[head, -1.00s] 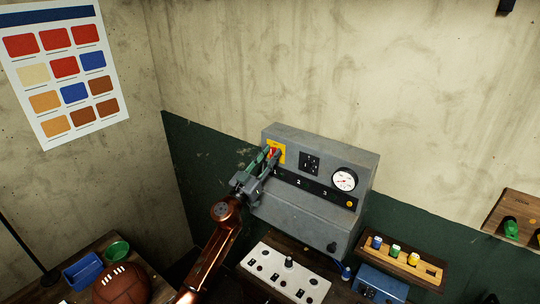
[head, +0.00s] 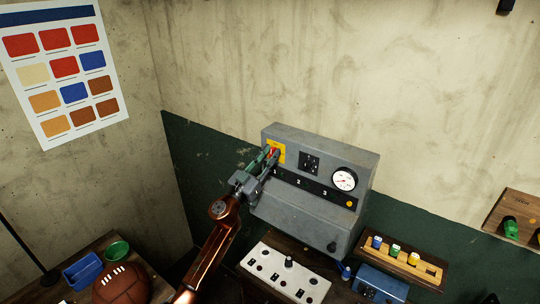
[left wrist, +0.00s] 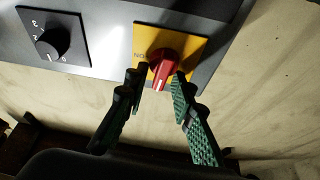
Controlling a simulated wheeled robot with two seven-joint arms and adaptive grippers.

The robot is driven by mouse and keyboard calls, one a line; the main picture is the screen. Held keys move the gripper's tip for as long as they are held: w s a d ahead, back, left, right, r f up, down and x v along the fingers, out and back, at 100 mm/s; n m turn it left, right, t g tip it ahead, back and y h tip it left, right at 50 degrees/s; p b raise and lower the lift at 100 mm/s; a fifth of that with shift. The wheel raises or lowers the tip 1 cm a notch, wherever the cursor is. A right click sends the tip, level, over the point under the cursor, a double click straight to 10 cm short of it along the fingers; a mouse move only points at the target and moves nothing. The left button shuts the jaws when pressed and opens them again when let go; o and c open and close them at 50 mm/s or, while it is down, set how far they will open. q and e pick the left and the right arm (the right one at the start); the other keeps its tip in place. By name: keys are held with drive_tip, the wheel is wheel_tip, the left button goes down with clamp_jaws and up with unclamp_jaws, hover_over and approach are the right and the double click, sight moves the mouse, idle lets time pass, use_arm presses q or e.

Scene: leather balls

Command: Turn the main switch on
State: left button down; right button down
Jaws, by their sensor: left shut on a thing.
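The main switch is a red rotary knob (left wrist: 164,64) on a yellow plate (left wrist: 184,47). The letters "NO" show, turned over, beside the knob in the left wrist view. In the head view the yellow plate (head: 280,150) is at the upper left of the grey machine's front (head: 300,206). My left gripper (head: 268,155) reaches it from the lower left. In the left wrist view its green-padded fingers (left wrist: 160,80) stand on either side of the knob, shut on it. The fingers partly hide the knob in the head view. My right gripper is not in view.
A black selector dial (left wrist: 54,40) and a round gauge (head: 344,179) are on the same machine. Below are a white control box (head: 284,273), a blue box (head: 380,283) and a rack of small bottles (head: 402,260). A ball (head: 121,284) lies at the lower left.

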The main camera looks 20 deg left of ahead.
use_arm(q)
drive_tip(key=m+g+h, duration=0.1)
drive_tip(key=m, duration=0.2)
drive_tip(key=m+h, duration=0.1)
drive_tip(key=m, duration=0.2)
drive_tip(key=shift+d+g+h, duration=0.1)
drive_tip(key=shift+g+h, duration=0.2)
drive_tip(key=shift+g, duration=0.1)
drive_tip(key=m+g, duration=0.1)
drive_tip(key=m, duration=0.2)
drive_tip(key=m+g+h+p, duration=0.1)
drive_tip(key=m, duration=0.2)
drive_tip(key=shift+f+h, duration=0.1)
drive_tip(key=shift+h, duration=0.2)
drive_tip(key=shift+s+d+f+m+g+p, duration=0.15)
drive_tip(key=shift+m+g+p, duration=0.7)
drive_tip(key=shift+m, duration=1.4)
drive_tip(key=shift+w+d+f+m+g+p, duration=0.1)
drive_tip(key=shift+m+g+p, duration=0.7)
drive_tip(key=shift+m, duration=1.45)
drive_tip(key=shift+f+g, duration=0.1)
drive_tip(key=shift+g, duration=0.15)
drive_tip(key=c, duration=2)
unclamp_jaws()
drive_tip(key=shift+a, duration=0.1)
